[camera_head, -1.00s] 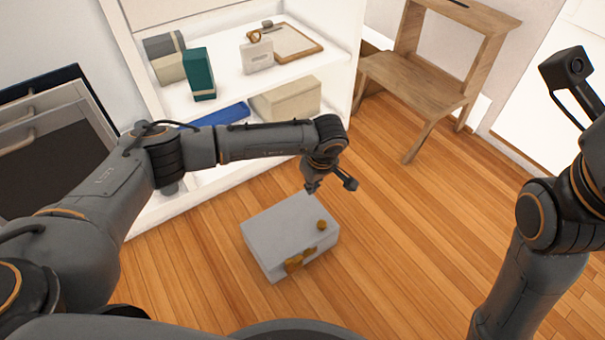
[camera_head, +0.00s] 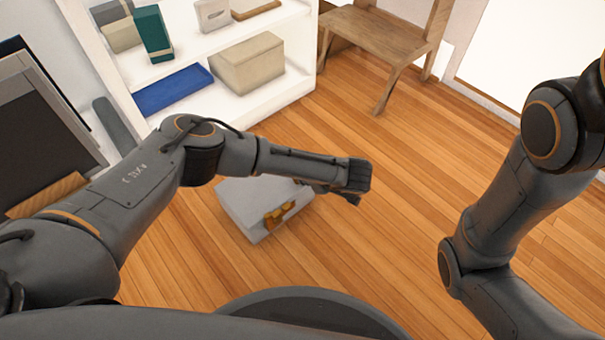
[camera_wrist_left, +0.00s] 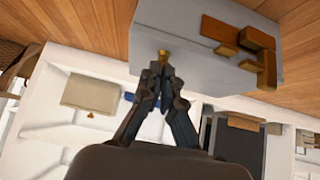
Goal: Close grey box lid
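A grey box (camera_head: 240,207) stands on the wooden floor, partly hidden behind my left forearm in the head view. Its top looks flat and level; no gap under the lid shows. A brass clasp (camera_head: 279,213) is on its front side. The left wrist view shows the box (camera_wrist_left: 185,50), the clasp (camera_wrist_left: 247,42) and a small brass knob (camera_wrist_left: 163,55). My left gripper (camera_wrist_left: 161,70) has its fingertips together close to the knob; whether they touch it is unclear. My right gripper is out of view.
A white shelf (camera_head: 290,60) with a beige box (camera_head: 247,64) and a blue box (camera_head: 172,89) stands behind the grey box. A wooden chair (camera_head: 375,40) is at the back. The floor right of the box is clear.

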